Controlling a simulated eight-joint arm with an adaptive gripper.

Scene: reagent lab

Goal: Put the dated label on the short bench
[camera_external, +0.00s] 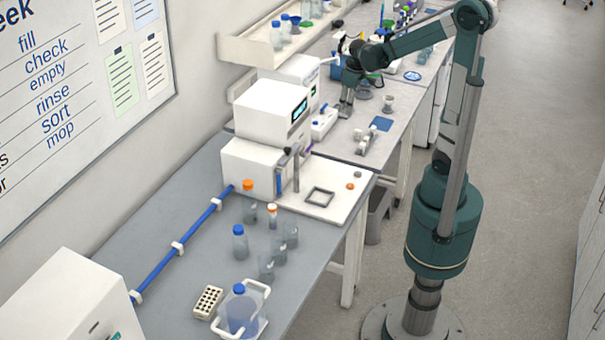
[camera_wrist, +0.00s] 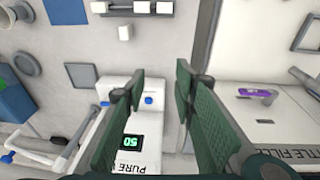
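I cannot make out a dated label in either view. No bench is marked as the short one; a middle bench section (camera_external: 342,143) lies beyond the near grey bench (camera_external: 190,253), with a gap between them. My gripper (camera_external: 346,106) is over the middle section, near the white machines at the wall. In the wrist view my gripper (camera_wrist: 160,85) has its two dark green fingers wide apart, with nothing held between them. Below them is a white device (camera_wrist: 138,125) with a green-lit display reading 50 and a blue knob. The fingers hide part of it.
A blue square (camera_external: 381,124) and small white blocks (camera_external: 362,145) lie on the middle section. Left of my gripper in the wrist view is a blue box (camera_wrist: 15,100). The near bench holds bottles, beakers, a tube rack (camera_external: 208,302) and a jug (camera_external: 241,312).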

